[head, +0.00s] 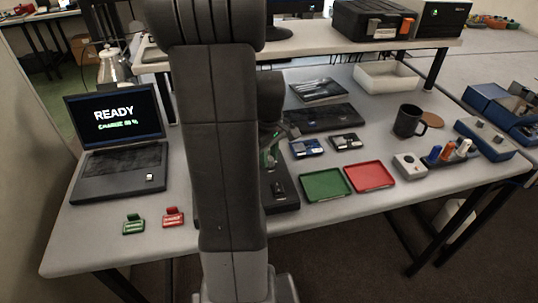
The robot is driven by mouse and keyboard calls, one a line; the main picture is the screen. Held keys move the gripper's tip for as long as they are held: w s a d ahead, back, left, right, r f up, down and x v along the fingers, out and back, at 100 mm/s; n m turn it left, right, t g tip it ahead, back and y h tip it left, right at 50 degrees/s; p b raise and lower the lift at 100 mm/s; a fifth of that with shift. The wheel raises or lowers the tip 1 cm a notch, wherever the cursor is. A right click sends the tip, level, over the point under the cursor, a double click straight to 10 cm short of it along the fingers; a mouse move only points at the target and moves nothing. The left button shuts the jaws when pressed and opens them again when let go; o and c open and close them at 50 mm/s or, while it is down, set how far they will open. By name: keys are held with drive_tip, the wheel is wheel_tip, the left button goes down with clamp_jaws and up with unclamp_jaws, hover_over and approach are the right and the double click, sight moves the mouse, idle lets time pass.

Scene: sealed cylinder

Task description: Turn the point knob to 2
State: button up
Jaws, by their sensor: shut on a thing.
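A dark device panel (283,203) lies on the table, partly hidden behind my arm. A small dark raised piece (278,187) shows on its near part. My gripper (269,156) is low over the far part of this panel, mostly hidden by my own arm. It is shut on what appears to be the point knob. The knob, its pointer and its number marks cannot be made out here.
A green tray (326,186) and a red tray (370,177) lie just right of the panel. Small blue and dark devices (307,148) sit behind them. A mug (407,121) stands right. A laptop (118,145) stands left.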

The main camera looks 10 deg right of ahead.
drive_tip(key=m, duration=0.4)
drive_tip(key=shift+m, duration=2.1)
drive_tip(key=o, duration=1)
wheel_tip(320, 180, up, 14)
